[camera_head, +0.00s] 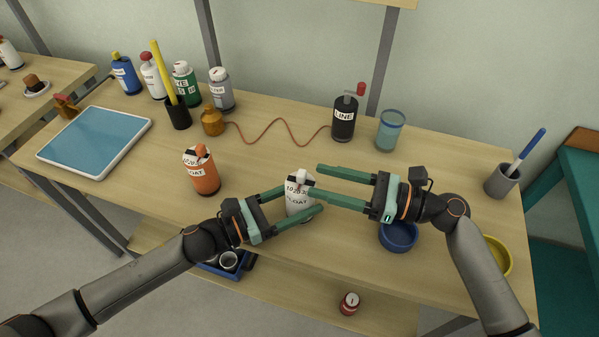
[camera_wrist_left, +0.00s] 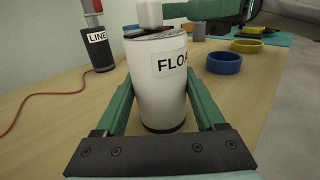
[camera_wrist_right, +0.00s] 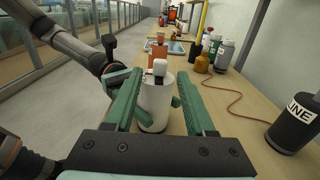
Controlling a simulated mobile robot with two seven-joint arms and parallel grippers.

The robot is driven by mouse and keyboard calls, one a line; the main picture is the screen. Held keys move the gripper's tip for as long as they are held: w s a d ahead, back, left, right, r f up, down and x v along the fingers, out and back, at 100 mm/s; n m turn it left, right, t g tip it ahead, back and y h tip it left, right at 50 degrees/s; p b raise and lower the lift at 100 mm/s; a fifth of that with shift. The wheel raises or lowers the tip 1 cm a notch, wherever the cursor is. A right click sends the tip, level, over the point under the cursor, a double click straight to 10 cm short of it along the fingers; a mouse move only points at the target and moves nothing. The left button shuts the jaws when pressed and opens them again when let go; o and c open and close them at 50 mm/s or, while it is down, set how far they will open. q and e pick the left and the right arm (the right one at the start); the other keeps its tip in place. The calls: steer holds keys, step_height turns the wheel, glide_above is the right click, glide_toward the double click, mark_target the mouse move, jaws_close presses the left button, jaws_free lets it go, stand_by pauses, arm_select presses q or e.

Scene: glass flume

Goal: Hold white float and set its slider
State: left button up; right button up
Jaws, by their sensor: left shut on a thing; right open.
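The white float (camera_head: 299,205) is a white cylinder labelled FLOAT, standing upright near the table's front edge. On its top is a white slider knob (camera_wrist_left: 149,13), which also shows in the right wrist view (camera_wrist_right: 160,68). My left gripper (camera_head: 303,200) is shut on the float's body, one finger on each side; the left wrist view shows the fingers flanking it. My right gripper (camera_head: 317,182) is open, its fingers pointing left at the float's top. In the right wrist view its fingers are spread either side of the float, and I cannot tell whether they touch it.
An orange float (camera_head: 202,172) stands to the left. A black LINE bottle (camera_head: 344,118) and a blue-green glass (camera_head: 389,130) stand behind. A blue bowl (camera_head: 398,237) lies under my right wrist. A tablet-like tray (camera_head: 95,141) lies far left. The middle table is mostly clear, crossed by a cord (camera_head: 275,132).

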steer(key=v, duration=0.3)
steer(key=shift+s+d, duration=0.1)
steer(key=shift+d, duration=0.15)
arm_select(q)
steer(key=o, duration=1.5)
